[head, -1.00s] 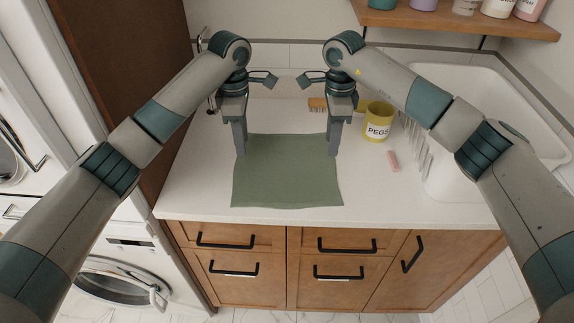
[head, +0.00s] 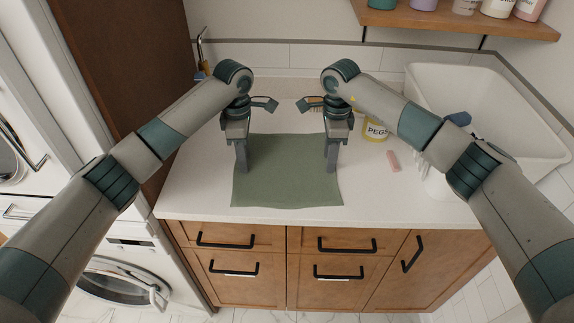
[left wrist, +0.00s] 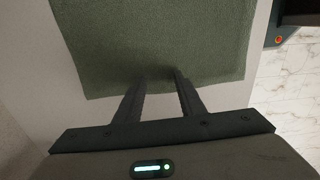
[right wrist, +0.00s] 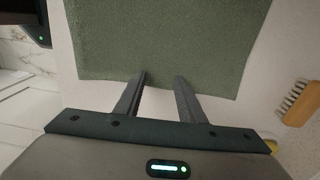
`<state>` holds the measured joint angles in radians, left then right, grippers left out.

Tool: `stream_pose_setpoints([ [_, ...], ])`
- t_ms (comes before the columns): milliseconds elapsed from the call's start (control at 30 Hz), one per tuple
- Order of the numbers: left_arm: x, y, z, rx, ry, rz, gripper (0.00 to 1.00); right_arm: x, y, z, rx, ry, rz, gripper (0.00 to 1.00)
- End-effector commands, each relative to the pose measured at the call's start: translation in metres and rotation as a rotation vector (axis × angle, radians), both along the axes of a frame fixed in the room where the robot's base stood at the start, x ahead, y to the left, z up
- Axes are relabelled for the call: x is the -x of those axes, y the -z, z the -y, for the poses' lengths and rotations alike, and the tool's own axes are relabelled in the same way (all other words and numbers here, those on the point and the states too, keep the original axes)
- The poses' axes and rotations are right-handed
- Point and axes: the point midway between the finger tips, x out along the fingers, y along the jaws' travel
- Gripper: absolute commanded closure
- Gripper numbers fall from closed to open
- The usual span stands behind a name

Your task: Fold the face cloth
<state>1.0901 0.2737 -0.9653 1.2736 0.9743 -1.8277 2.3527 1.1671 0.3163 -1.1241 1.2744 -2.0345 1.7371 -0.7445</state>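The face cloth (head: 287,180) is green and lies flat and spread out on the white counter. I cannot tell whether the tips touch the cloth.
A yellow pegs tub (head: 375,131) stands right of the cloth, partly hidden by my right arm. A pink bar (head: 394,161) lies near it. A wooden brush (right wrist: 298,103) lies on the counter. A white sink (head: 490,90) is at the right. The counter in front of the cloth is clear.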

Motion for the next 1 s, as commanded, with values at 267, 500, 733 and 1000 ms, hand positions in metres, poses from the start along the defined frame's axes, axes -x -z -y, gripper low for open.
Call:
stream_pose_setpoints([
  [267, 0.0002, 0.0026, -0.0001, 0.0, 0.0, -0.001, 0.64, 0.0002, 0.0032, -0.0001, 0.0, 0.0, -0.001, 0.64],
  [500, 0.0003, 0.0029, -0.0001, 0.0, 0.0, -0.001, 0.88, 0.0004, 0.0041, -0.0001, 0.0, 0.0, -0.001, 0.88],
  [733, 0.0003, 0.0031, -0.0001, -0.001, 0.0, -0.001, 1.0, 0.0005, 0.0044, 0.0001, 0.001, 0.0, -0.002, 1.0],
  [1000, 0.0003, 0.0031, -0.0001, -0.001, 0.0, -0.001, 1.0, 0.0006, 0.0046, 0.0002, 0.001, 0.0, -0.002, 1.0],
])
